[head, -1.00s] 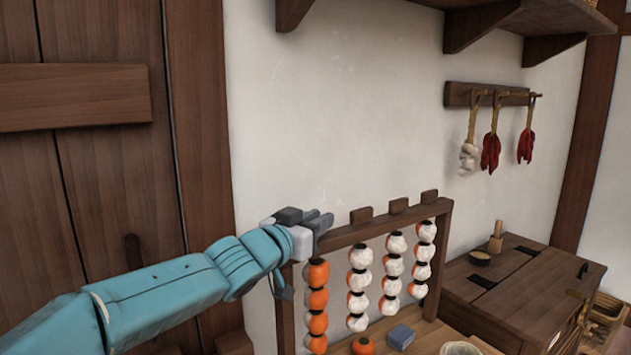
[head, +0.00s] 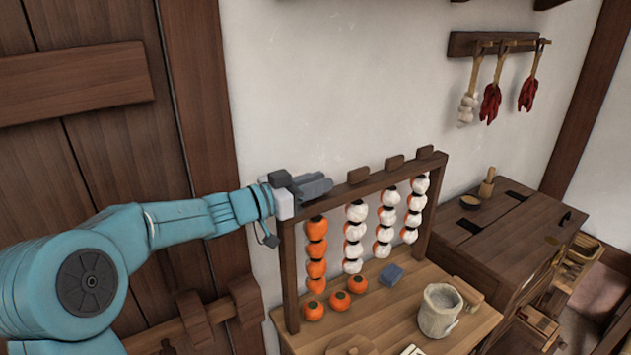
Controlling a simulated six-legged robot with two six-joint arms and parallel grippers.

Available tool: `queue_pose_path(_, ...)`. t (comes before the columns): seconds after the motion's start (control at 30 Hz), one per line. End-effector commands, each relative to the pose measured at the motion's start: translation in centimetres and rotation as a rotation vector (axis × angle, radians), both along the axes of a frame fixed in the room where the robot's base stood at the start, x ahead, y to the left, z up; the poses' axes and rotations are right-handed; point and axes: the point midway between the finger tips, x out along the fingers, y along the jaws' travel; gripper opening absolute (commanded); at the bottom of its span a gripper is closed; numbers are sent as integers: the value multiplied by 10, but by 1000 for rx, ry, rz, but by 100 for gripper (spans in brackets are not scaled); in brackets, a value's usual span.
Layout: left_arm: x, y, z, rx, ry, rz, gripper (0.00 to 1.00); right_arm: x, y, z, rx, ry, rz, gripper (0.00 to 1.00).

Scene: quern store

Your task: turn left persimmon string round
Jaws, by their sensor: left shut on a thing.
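A dark wooden rack (head: 290,280) stands on a wooden table with several persimmon strings hanging in it. The left persimmon string (head: 316,252) shows orange faces toward me. The other strings, such as the second one (head: 355,240), show mostly white with some orange at their left edges. My left gripper (head: 314,187) is at the rack's top left corner, shut above the left string. It appears to hold that string's wooden top tab, which is hidden by the jaws. My right gripper is not in view.
On the table (head: 400,295) are loose orange persimmons (head: 340,300), a blue block (head: 391,274) and a pale stone-like cup (head: 438,312). A wooden chest (head: 515,235) stands to the right. Garlic and red peppers (head: 490,103) hang on the wall. A wooden door (head: 100,160) is at left.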

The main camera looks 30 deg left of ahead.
Motion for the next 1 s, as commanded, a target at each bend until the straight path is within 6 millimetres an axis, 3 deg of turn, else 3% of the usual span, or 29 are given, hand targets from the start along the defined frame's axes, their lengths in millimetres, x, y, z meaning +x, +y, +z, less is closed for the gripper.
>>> queue_pose_path(0.4, 0, 0, 1, 1, 0, -6, 0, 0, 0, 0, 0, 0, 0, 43)
queue_pose_path(0.43, 0, 0, 1, 1, 0, -6, 28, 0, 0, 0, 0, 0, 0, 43)
queue_pose_path(0.5, 0, 0, 1, 1, 0, -6, 43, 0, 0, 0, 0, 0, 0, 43)
queue_pose_path(0.83, -4, 2, -1, 2, 1, -5, 43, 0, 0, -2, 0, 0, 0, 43)
queue_pose_path(1.0, -30, 14, -3, 4, 1, -1, 43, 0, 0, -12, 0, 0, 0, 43)
